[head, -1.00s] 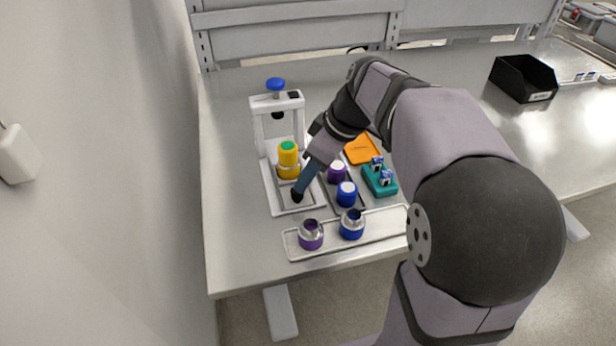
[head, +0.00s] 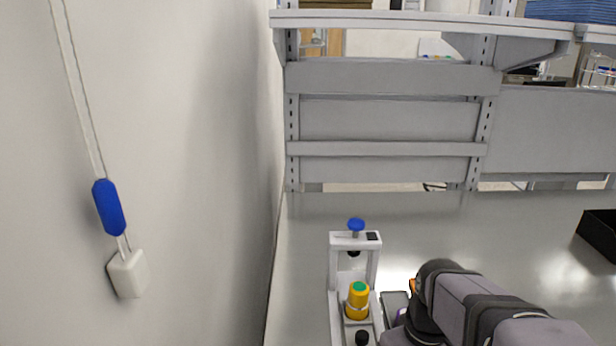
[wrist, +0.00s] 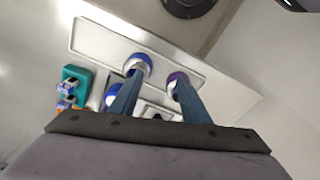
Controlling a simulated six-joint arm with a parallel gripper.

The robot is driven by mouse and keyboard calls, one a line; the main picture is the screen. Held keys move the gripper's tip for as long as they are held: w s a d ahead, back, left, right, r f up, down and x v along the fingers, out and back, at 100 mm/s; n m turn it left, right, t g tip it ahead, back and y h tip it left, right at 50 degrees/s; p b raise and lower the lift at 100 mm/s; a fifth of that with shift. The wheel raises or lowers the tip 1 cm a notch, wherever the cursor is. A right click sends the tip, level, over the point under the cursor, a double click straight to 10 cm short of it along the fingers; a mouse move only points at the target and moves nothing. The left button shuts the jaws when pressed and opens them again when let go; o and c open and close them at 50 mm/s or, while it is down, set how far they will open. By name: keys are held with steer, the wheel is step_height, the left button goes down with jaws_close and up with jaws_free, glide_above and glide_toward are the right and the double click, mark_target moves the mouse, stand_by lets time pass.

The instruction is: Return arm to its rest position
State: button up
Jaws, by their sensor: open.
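In the wrist view my gripper (wrist: 157,84) is open, its two blue fingers spread with nothing between them. Beyond the fingertips stand a blue-based metal cup (wrist: 138,64) and a purple-based one (wrist: 176,79) on a pale tray (wrist: 98,37). I cannot tell whether the fingertips touch the cups; they overlap them in the picture. In the head view my arm fills the lower right, and the gripper's fingers do not show there.
A white press (head: 335,268) with a blue knob holds a yellow piece with a green top (head: 358,297). A black bin (head: 598,236) stands at the right. A teal rack (wrist: 74,84) shows in the wrist view. The bench's back is clear, beside a wall.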

steer(key=s+a+f+m+g, duration=0.1)
steer(key=s+a+f+m, duration=0.2)
steer(key=s+f, duration=0.4)
steer(key=shift+s+f+m, duration=0.15)
steer(key=shift+f+m, duration=0.15)
steer(key=shift+f, duration=0.4)
stand_by(1.4)
